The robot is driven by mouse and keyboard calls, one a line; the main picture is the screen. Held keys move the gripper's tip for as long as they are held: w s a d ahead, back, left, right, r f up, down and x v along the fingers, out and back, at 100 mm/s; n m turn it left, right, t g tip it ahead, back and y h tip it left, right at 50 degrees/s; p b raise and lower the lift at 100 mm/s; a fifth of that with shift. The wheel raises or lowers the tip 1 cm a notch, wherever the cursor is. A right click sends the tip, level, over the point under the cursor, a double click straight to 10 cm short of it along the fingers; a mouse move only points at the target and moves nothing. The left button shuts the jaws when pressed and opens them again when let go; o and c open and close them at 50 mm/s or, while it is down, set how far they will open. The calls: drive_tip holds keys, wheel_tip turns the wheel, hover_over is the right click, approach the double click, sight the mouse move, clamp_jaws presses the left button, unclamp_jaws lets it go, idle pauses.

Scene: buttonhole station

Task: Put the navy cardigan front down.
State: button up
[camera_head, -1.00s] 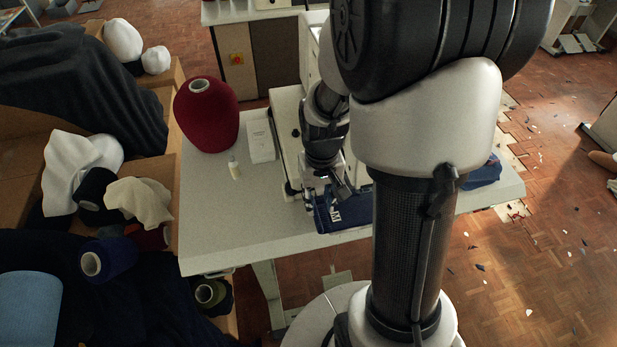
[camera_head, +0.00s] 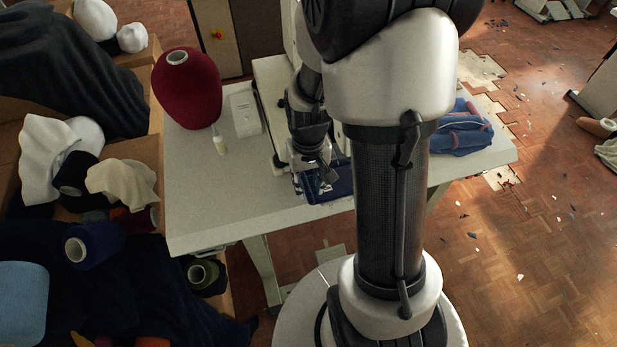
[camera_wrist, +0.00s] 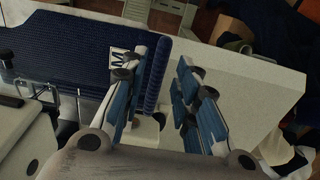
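The navy cardigan front (camera_head: 340,180) lies at the table's front edge by the white sewing machine (camera_head: 271,85), partly hidden behind my arm. In the wrist view the ribbed navy panel (camera_wrist: 60,45) fills the upper left, with a white M label near its right end. A rolled navy edge (camera_wrist: 158,75) stands at that end. My gripper (camera_head: 310,185) is low over the panel's left end. In the wrist view my gripper (camera_wrist: 162,85) has its blue-padded fingers apart, with the rolled edge between them, nearer the left finger. A gap shows on the right; I see no grip.
A maroon yarn cone (camera_head: 187,90), a white box (camera_head: 244,110) and a small bottle (camera_head: 218,140) stand on the table (camera_head: 210,205). A folded blue garment (camera_head: 460,130) lies at its right end. Boxes with cones and cloth crowd the left. The tabletop's front left is clear.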

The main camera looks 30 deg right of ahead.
drive_tip(key=shift+f+b, duration=0.85)
drive_tip(key=shift+f, duration=0.15)
drive_tip(key=shift+c, duration=0.4)
idle(0.6)
clamp_jaws()
drive_tip(key=shift+r, duration=0.2)
idle(0.5)
drive_tip(key=s+a, duration=0.1)
drive_tip(key=s, duration=0.5)
drive_tip(key=shift+a, duration=0.35)
drive_tip(key=shift+r, duration=0.1)
idle(0.5)
